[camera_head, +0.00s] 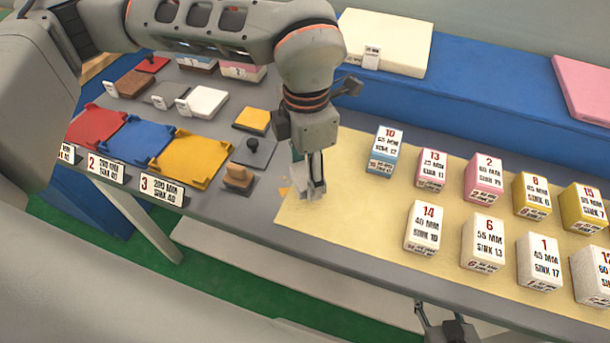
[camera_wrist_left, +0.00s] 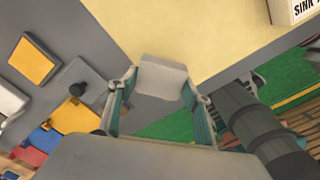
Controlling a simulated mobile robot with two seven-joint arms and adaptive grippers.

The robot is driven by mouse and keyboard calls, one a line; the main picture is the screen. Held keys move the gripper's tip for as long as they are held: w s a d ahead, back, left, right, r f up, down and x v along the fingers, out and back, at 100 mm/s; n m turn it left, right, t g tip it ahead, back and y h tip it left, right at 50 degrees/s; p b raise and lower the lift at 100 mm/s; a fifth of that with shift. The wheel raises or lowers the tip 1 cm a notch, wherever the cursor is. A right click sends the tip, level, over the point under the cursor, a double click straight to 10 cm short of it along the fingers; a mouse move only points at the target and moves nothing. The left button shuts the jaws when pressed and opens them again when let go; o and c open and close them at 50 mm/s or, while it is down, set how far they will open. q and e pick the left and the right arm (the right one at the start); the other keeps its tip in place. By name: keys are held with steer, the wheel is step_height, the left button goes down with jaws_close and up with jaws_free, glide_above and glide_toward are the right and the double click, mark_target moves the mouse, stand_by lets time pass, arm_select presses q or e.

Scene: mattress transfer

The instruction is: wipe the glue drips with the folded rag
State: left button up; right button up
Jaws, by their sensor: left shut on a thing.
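My left gripper (camera_head: 316,190) points down at the left edge of the pale yellow mat (camera_head: 330,222), shut on the folded rag (camera_head: 298,178). The rag is a pale grey pad; in the left wrist view it shows (camera_wrist_left: 163,77) between the two fingers, over the grey bench beside the mat's edge. A small amber patch (camera_head: 284,190), perhaps a glue drip, lies on the bench just left of the rag. Other drips cannot be made out; the arm and rag may cover some. Part of my right gripper (camera_head: 440,325) shows at the bottom edge; its fingers are unclear.
Several numbered foam blocks (camera_head: 483,178) stand in two rows on the mat. Left of the rag are a wooden-handled block (camera_head: 238,178), a dark knobbed piece (camera_head: 252,150) and red, blue and yellow trays (camera_head: 190,160). A blue ledge (camera_head: 480,85) runs behind. The mat's front left is clear.

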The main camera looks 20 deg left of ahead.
arm_select(q)
steer(key=shift+r+p, duration=0.3)
steer(key=shift+r, duration=0.65)
arm_select(e)
steer(key=shift+w+r, duration=0.2)
steer(key=shift+r, duration=0.5)
arm_select(q)
steer(key=shift+r, duration=0.1)
steer(key=shift+c, duration=0.2)
steer(key=shift+r+p, duration=0.65)
steer(key=shift+r, duration=0.75)
arm_select(e)
steer(key=shift+w+r, duration=0.15)
steer(key=shift+r, duration=0.7)
arm_select(q)
steer(key=shift+d, duration=0.1)
